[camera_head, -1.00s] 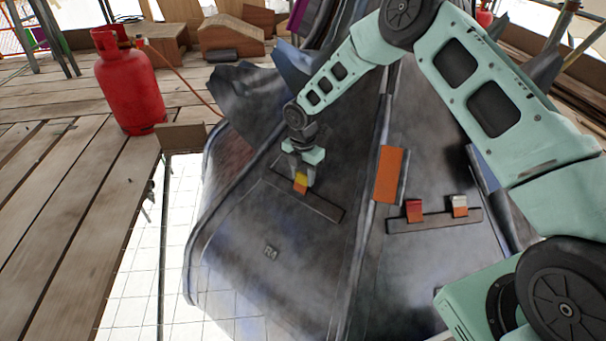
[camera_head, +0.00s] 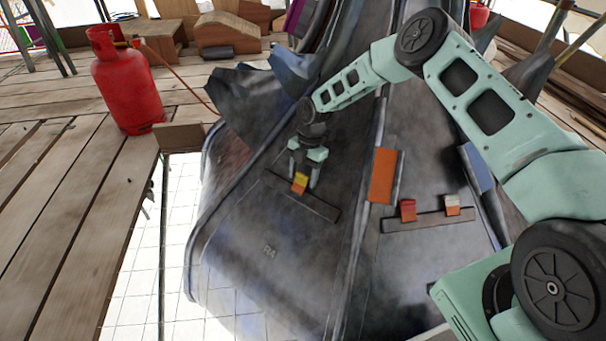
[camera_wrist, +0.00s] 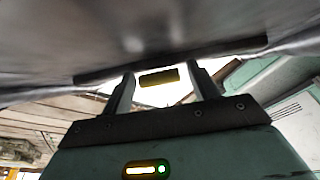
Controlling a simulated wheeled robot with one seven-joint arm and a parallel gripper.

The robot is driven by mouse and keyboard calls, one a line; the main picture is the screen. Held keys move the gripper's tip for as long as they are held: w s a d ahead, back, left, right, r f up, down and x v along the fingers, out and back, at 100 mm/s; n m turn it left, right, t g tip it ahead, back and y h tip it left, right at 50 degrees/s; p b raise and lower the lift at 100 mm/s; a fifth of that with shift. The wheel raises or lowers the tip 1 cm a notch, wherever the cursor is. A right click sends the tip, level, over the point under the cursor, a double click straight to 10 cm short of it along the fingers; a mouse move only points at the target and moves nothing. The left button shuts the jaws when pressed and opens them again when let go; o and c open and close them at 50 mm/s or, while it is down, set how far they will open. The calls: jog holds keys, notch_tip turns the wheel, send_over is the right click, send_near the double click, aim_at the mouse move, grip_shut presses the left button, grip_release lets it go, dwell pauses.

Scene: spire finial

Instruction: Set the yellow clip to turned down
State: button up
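The yellow clip (camera_head: 301,179) is on a dark strip (camera_head: 318,207) on the left part of the dark metal panel. Its upper part is yellow and its lower part orange. My gripper (camera_head: 304,176) is at the clip, with one finger on each side of it. In the wrist view, the clip (camera_wrist: 158,77) shows as a dark yellow block between the fingers of my gripper (camera_wrist: 162,76). Light gaps show on both sides of the block, so the fingers are open and not closed on it.
A red clip (camera_head: 408,210) and a white-topped clip (camera_head: 452,205) sit on another strip (camera_head: 428,221) to the right. An orange plate (camera_head: 383,175) lies between the strips, near a raised seam. A red gas cylinder (camera_head: 127,85) stands on the planks at left.

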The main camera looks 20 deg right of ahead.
aim_at(303, 175)
jog(key=p+v, duration=0.5)
jog(key=v, duration=1.2)
jog(key=shift+r, duration=0.2)
jog(key=s+a+t+h+b, duration=0.2)
jog(key=s+a+b, duration=0.1)
jog(key=a+b, duration=0.1)
jog(key=f+b, duration=0.3)
jog(key=f, duration=0.5)
jog(key=f+b, duration=0.4)
jog(key=f, duration=0.4)
jog(key=shift+w+d+f, duration=0.1)
jog(key=shift+w+f, duration=0.15)
jog(key=shift+f, duration=0.15)
